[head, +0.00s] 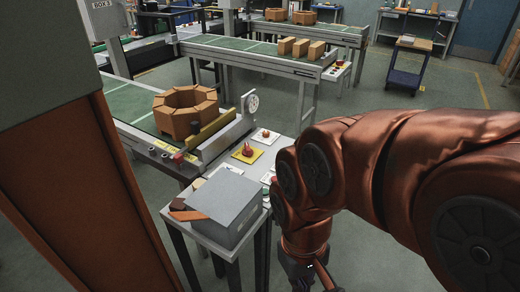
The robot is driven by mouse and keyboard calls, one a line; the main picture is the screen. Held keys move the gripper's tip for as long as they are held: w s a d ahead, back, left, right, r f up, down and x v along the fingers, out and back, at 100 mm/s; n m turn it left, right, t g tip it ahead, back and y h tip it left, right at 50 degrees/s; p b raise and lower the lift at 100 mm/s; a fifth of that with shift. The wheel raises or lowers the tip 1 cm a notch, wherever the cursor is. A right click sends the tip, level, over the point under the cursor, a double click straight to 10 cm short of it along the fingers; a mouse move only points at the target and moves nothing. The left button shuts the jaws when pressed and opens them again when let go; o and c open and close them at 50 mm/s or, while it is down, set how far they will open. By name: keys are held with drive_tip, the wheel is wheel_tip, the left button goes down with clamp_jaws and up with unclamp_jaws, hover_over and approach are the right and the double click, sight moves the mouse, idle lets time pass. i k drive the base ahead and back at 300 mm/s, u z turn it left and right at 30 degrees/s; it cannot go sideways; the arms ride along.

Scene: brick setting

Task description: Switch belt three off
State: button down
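The nearest belt (126,100) is green and carries an octagonal ring of tan bricks (185,111). At its right end is a pale control table. On it sit a red knob on a yellow plate (247,152) and a smaller red control on a white plate (265,135). Another pale plate (268,178) is partly hidden by my arm. I cannot read which belt is three. My gripper (312,274) is low at the bottom edge, right of the control table and apart from the knob. Its fingers are mostly cut off, so its opening is unclear.
A grey box (224,206) and orange-brown pieces (188,215) lie on the table's front. A round dial (252,103) stands behind. A second belt (230,51) carries several bricks, with red controls (340,63) at its end. An orange-brown pillar (80,190) blocks the left.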

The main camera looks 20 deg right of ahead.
sight(248, 152)
drive_tip(key=z, duration=0.3)
drive_tip(key=i, duration=0.35)
drive_tip(key=z, duration=0.05)
drive_tip(key=k, duration=1.3)
drive_tip(key=z, duration=0.7)
drive_tip(key=i, duration=1.5)
drive_tip(key=u, duration=0.85)
drive_tip(key=i, duration=0.6)
drive_tip(key=u, duration=0.65)
